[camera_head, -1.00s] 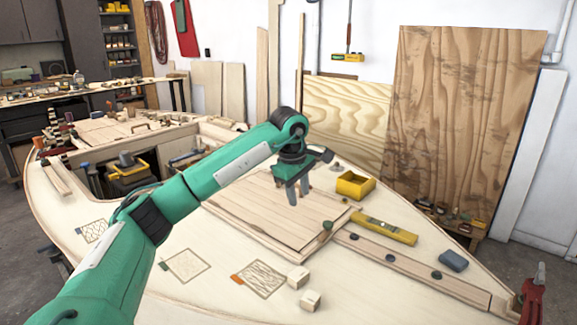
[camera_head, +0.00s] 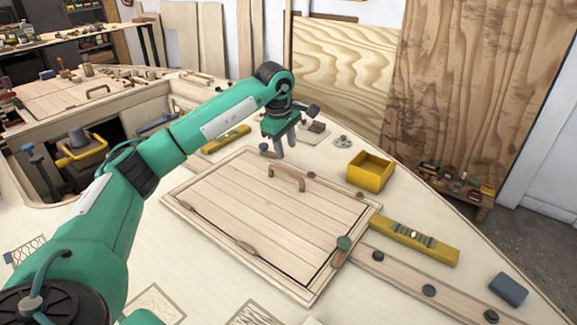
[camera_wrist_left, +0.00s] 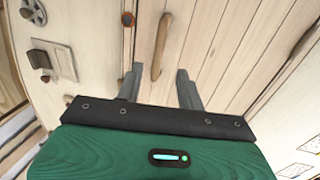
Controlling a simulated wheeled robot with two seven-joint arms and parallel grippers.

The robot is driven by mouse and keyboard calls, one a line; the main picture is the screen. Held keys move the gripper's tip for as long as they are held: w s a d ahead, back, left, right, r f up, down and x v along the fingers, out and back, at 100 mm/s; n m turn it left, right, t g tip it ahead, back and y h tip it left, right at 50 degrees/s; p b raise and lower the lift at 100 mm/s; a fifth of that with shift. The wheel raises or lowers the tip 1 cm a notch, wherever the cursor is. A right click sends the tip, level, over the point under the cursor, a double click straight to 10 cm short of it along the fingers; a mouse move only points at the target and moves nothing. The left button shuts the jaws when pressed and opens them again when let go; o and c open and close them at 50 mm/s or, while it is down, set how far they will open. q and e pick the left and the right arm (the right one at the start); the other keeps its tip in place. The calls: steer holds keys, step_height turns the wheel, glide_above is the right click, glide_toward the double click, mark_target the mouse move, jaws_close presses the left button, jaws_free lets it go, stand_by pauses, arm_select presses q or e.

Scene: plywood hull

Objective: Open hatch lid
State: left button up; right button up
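The hatch lid (camera_head: 262,222) is a pale planked wooden panel, lying flat and closed in its frame on the deck. A wooden bar handle (camera_head: 287,178) stands near its far edge and also shows in the wrist view (camera_wrist_left: 160,48). My left gripper (camera_head: 272,153) is over the lid's far edge, just behind and left of the handle in the head view. In the wrist view its fingers (camera_wrist_left: 158,76) are spread and empty, with the handle ahead between their lines, not gripped. Its exact height cannot be told. My right gripper is not in view.
A yellow box (camera_head: 370,172) and a yellow level (camera_head: 414,241) lie right of the lid. A green-topped wooden piece (camera_head: 342,248) stands at its right edge. Another yellow level (camera_head: 226,139) lies behind. An open compartment with a yellow-handled tool (camera_head: 82,152) is at left.

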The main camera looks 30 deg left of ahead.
mark_target(290, 172)
arm_select(q)
steer(key=f, duration=0.3)
steer(key=w+f, duration=0.1)
steer(key=f, duration=0.2)
steer(key=w+f, duration=0.1)
steer(key=f, duration=0.2)
steer(key=shift+f, duration=0.15)
jaws_close()
